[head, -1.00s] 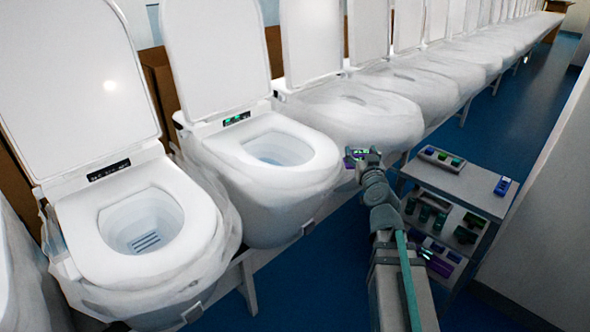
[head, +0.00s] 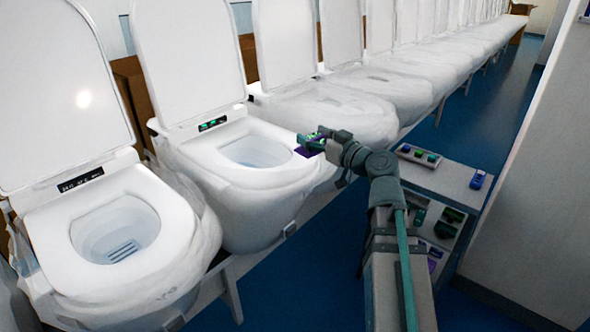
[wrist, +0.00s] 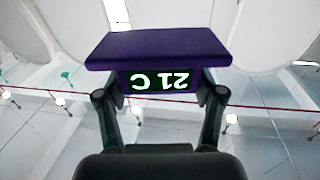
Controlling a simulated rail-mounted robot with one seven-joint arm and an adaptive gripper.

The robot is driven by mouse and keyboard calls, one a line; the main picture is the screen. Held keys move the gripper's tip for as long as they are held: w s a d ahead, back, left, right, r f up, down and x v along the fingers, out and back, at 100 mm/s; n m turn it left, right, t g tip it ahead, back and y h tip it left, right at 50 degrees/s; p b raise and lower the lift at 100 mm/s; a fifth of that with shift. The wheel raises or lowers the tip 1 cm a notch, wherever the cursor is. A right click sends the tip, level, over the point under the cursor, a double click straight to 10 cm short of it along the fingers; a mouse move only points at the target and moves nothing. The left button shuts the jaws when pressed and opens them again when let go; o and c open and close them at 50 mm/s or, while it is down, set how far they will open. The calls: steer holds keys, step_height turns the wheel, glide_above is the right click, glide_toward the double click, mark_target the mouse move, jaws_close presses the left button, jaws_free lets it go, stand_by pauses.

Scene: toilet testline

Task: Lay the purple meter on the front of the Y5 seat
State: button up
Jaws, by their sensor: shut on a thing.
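The purple meter (head: 305,151) is in my gripper (head: 322,143), at the front right edge of the second toilet's open seat (head: 212,153) in the head view. I cannot tell whether it touches the seat. In the wrist view the meter (wrist: 160,47) spans the top of my gripper (wrist: 160,85), with both fingers closed on its sides. Its lit display reads 21 C, upside down. No Y5 label is readable, so I cannot tell from markings which seat that is.
Another open toilet (head: 115,240) stands at the near left. Plastic-wrapped toilets (head: 335,110) run back to the right. A grey cart (head: 450,180) holds a tray of small devices (head: 418,155) and a blue meter (head: 478,179). Blue floor lies between the line and the wall.

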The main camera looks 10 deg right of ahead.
steer(key=shift+s+a+r+n+g+y, duration=0.1)
steer(key=shift+s+a+n+g+y, duration=0.15)
steer(key=shift+s+a+n+y, duration=0.25)
steer(key=shift+s+a+n+g+y, duration=0.2)
steer(key=shift+s+a+g+y, duration=0.1)
steer(key=shift+a, duration=0.25)
steer(key=shift+w+a, duration=0.15)
steer(key=shift+a, duration=0.05)
steer(key=w+f+p, duration=0.1)
steer(key=w+f, duration=0.1)
steer(key=w, duration=0.2)
steer(key=w+f+p, duration=0.1)
steer(key=w+f, duration=0.2)
steer(key=w, duration=0.1)
steer(key=w+f+p, duration=0.1)
steer(key=w+f, duration=0.2)
steer(key=w, duration=0.1)
steer(key=shift+w+f+p, duration=0.1)
steer(key=shift+f+p, duration=0.05)
steer(key=shift+p, duration=0.25)
steer(key=shift+w+f+p, duration=0.3)
steer(key=shift+w+f, duration=0.4)
steer(key=shift+f, duration=0.25)
step_height(320, 180, down, 2)
steer(key=shift+s+f+p, duration=0.1)
steer(key=shift+f+p, duration=0.05)
steer(key=shift+p, duration=0.55)
steer(key=shift+f, duration=0.3)
steer(key=shift+f+b, duration=0.15)
steer(key=shift+b, duration=0.2)
